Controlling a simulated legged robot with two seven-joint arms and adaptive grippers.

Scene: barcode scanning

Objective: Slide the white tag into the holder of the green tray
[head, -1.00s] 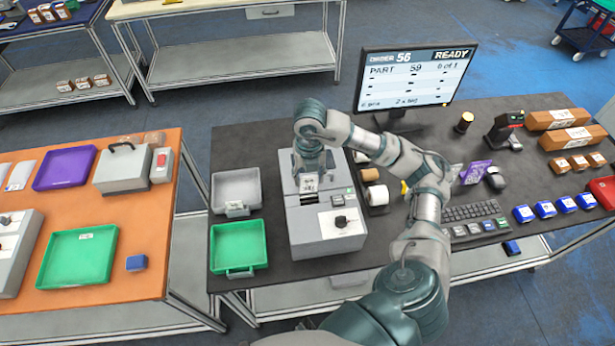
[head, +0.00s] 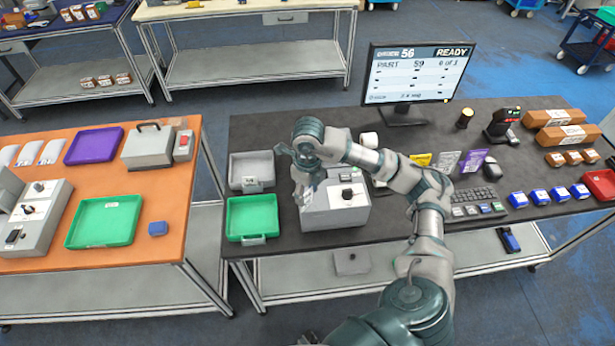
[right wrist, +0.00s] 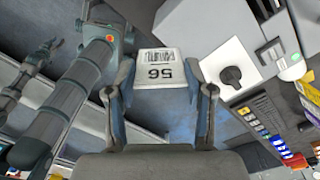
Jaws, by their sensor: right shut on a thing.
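My right gripper (head: 306,188) is shut on the white tag (head: 307,197), just left of the grey printer (head: 337,212). In the right wrist view the tag (right wrist: 157,72) shows a barcode and the number 56, upside down, between the fingertips (right wrist: 160,95). The green tray (head: 252,217) lies on the dark table to the left of the gripper. Its holder (head: 254,240) is at the front edge and looks empty. The tag is apart from the tray. My left gripper is not seen.
A grey tray (head: 250,170) sits behind the green one. Another green tray (head: 105,221) lies on the orange table (head: 160,200) at left. The monitor (head: 417,74), keyboard (head: 477,198) and blue boxes (head: 540,197) are to the right. A gap separates the two tables.

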